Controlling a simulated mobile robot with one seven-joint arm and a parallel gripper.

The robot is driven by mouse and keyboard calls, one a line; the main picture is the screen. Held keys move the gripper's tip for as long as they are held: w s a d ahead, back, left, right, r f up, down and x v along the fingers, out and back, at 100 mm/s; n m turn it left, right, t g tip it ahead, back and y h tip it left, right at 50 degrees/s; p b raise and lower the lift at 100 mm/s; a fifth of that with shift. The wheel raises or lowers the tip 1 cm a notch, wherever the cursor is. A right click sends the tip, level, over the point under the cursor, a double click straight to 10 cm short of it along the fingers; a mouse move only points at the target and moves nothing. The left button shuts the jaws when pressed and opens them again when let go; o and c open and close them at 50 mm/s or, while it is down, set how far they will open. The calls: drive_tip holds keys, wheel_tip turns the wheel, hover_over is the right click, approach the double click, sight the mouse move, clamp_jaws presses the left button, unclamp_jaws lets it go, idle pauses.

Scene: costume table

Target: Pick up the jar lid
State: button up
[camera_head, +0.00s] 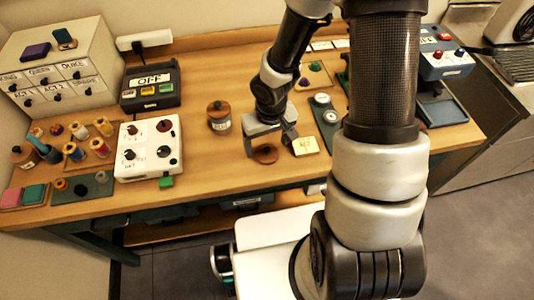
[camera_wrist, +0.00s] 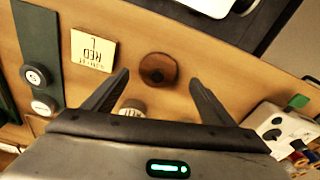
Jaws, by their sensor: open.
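The jar lid is a round, dark brown wooden disc (camera_head: 265,154) with a small raised centre, lying flat on the wooden table near its front edge. In the wrist view the lid (camera_wrist: 158,70) lies between the two finger lines, around the fingertips. My gripper (camera_head: 272,143) is open and empty, above and just behind the lid in the head view. It also shows in the wrist view (camera_wrist: 160,77), with its fingers spread wide. I cannot tell the exact height between the fingertips and the lid.
A jar with a wooden top (camera_head: 219,117) stands left of my gripper; a cream card (camera_head: 305,145) lies right of the lid. A green strip with round pieces (camera_head: 324,118) is farther right. A white control box (camera_head: 149,150) stands left. Bare wood surrounds the lid.

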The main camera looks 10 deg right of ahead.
sight(267, 149)
drive_tip(key=f, duration=0.4)
drive_tip(key=shift+w+d+b, duration=0.1)
drive_tip(key=shift+w+b, duration=0.25)
drive_tip(key=shift+w, duration=0.05)
drive_tip(key=shift+r, duration=0.1)
drive_tip(key=c, duration=1.1)
